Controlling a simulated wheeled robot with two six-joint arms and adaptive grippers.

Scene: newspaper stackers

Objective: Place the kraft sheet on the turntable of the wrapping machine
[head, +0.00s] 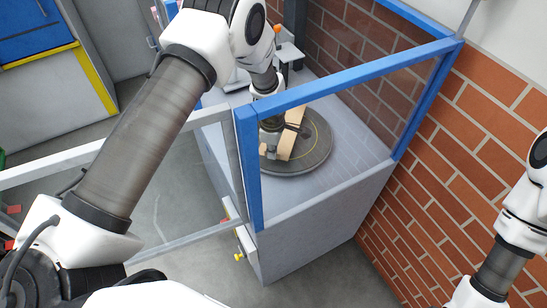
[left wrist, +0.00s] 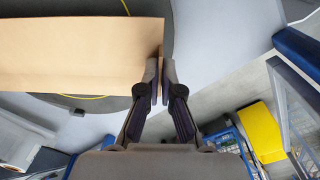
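The kraft sheet (head: 287,145) is a light brown panel over the turntable, partly hidden by my arm. In the left wrist view the kraft sheet (left wrist: 80,55) fills the upper left, its right edge between my fingertips. The turntable (head: 318,155) is a dark round disc with a yellow ring, inside the wrapping machine. My left gripper (head: 272,146) is at the sheet, low over the disc; in the left wrist view its fingers (left wrist: 160,82) look closed on the edge. Whether the sheet touches the disc is unclear. My right gripper is outside the frames.
A blue-framed clear panel (head: 340,82) stands between me and the turntable, with my left arm reaching past its left side. A grey rail (head: 180,237) runs beside the machine's pale housing (head: 320,230). A brick wall (head: 470,140) closes off the right.

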